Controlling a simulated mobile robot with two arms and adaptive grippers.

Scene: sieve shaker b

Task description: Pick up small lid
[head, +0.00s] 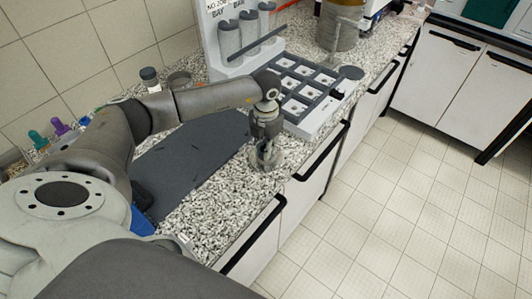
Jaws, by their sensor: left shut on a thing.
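My left gripper (267,156) points down over the speckled counter, near its front edge and just in front of the grey tray rack. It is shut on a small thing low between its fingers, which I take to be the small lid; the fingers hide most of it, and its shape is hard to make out. I cannot tell whether it touches the counter. My right gripper is not in view.
The rack (325,122) with several square compartments stands close behind the gripper. A dark mat (190,160) lies to its left. Grey cylinders (229,40) stand in a holder at the back. A metal vessel (338,32) stands beyond. The floor on the right is clear.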

